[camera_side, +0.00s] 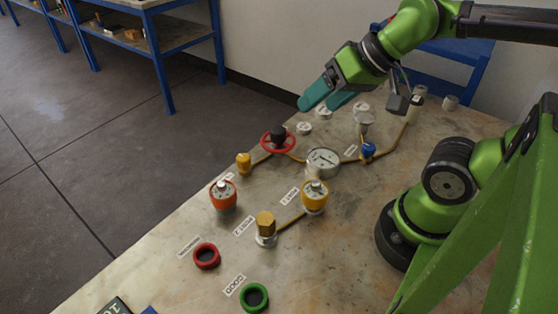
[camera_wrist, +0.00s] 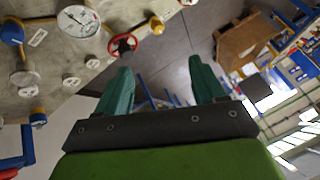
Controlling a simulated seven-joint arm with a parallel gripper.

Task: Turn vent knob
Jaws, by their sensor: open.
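I cannot tell which control is the vent knob, as most labels are too small to read. A red handwheel with a black hub (camera_side: 278,138) stands at the bench's far edge, and it also shows in the wrist view (camera_wrist: 122,45). A blue knob (camera_side: 368,150) and a yellow knob (camera_side: 243,160) sit on the brass pipework. Orange (camera_side: 223,195) and yellow (camera_side: 314,196) dial-topped knobs stand nearer the front. My gripper (camera_side: 318,105) is open and empty, its teal fingers above the bench's far edge; they also show in the wrist view (camera_wrist: 160,66).
A round gauge (camera_side: 323,161) sits among the pipes. White caps (camera_side: 304,128) lie behind it. A hexagonal yellow fitting (camera_side: 265,226), a red ring (camera_side: 206,256) and a green ring (camera_side: 254,297) stand toward the front. Open floor lies left of the stone bench (camera_side: 155,252).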

